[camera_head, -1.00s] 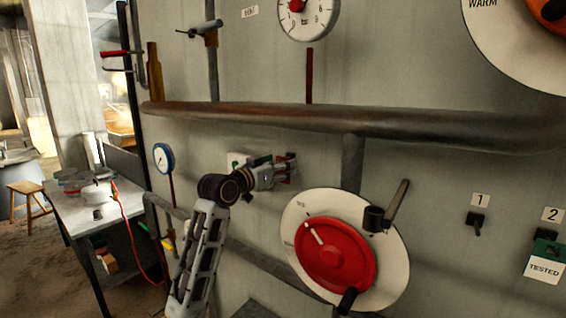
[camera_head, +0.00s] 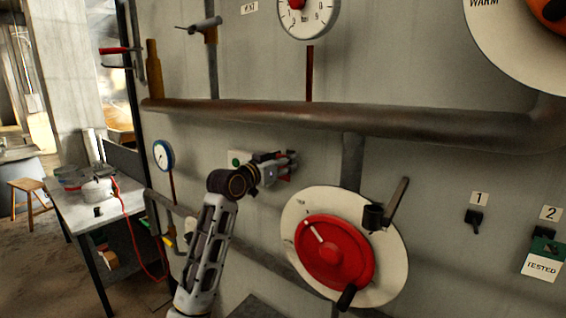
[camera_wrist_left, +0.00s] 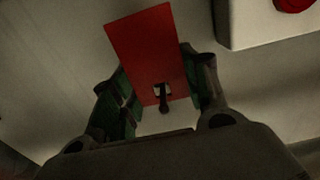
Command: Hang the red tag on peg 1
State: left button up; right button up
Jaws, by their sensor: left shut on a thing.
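The red tag (camera_wrist_left: 145,45) is a flat rectangle with a pale slot near its lower end. My left gripper (camera_wrist_left: 160,103) is shut on it, with a green-padded finger on either side. A dark peg-like piece (camera_wrist_left: 163,100) shows at the slot; I cannot tell whether it passes through. In the head view my left gripper (camera_head: 286,166) is close to the wall, left of and above the red dial, and mostly hides the tag. Peg 1 (camera_head: 475,221) is a bare dark peg under the label "1" (camera_head: 479,199), well to the right. My right gripper is not in view.
A green tag with a white "TESTED" panel (camera_head: 541,267) hangs at peg 2, under its label (camera_head: 551,214). The red dial (camera_head: 335,253), with protruding handles, lies between my left gripper and peg 1. A thick pipe (camera_head: 340,120) runs above.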

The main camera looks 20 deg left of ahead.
pick_arm(q)
jog(key=o, duration=0.9)
jog(key=c, duration=1.1)
jog(key=shift+o, duration=0.2)
jog(key=shift+r+p, duration=0.25)
jog(key=shift+p, duration=0.1)
jog(key=shift+v, duration=1.9)
jog(key=shift+v, duration=2.9)
